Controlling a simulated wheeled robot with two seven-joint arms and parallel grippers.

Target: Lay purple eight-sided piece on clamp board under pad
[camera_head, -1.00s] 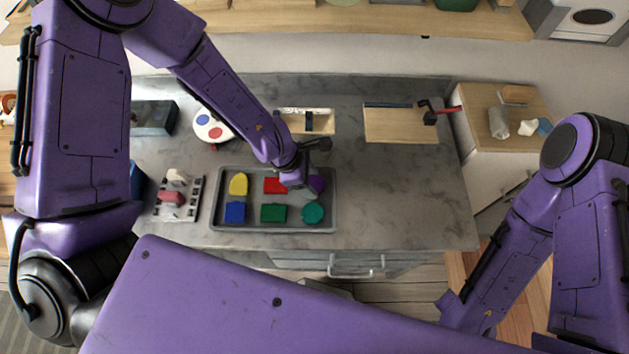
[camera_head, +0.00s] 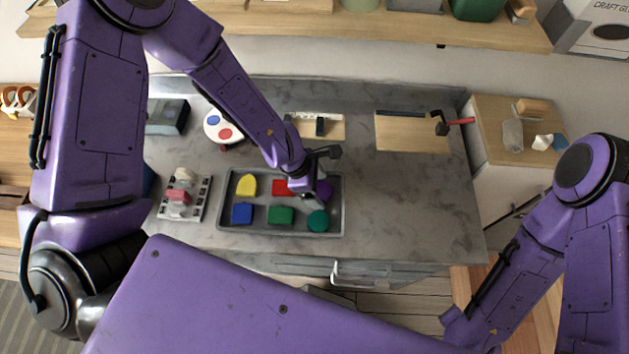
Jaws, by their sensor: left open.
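The purple eight-sided piece (camera_head: 325,191) lies in the right end of the back row of a grey tray (camera_head: 229,222), partly covered by my left gripper. My left gripper (camera_head: 314,196) is open, low over the tray, just left of or against the piece; contact cannot be told. A wooden board (camera_head: 411,134) at the back right has a dark clamp with a red handle (camera_head: 457,122) at its right edge; it looks like the clamp board. The pad cannot be made out clearly. My right arm shows at the right, but its gripper is out of view.
The tray also holds yellow, red, blue, green and teal pieces. A smaller wooden board with a black block (camera_head: 320,127) stands behind it. The counter right of the tray is clear.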

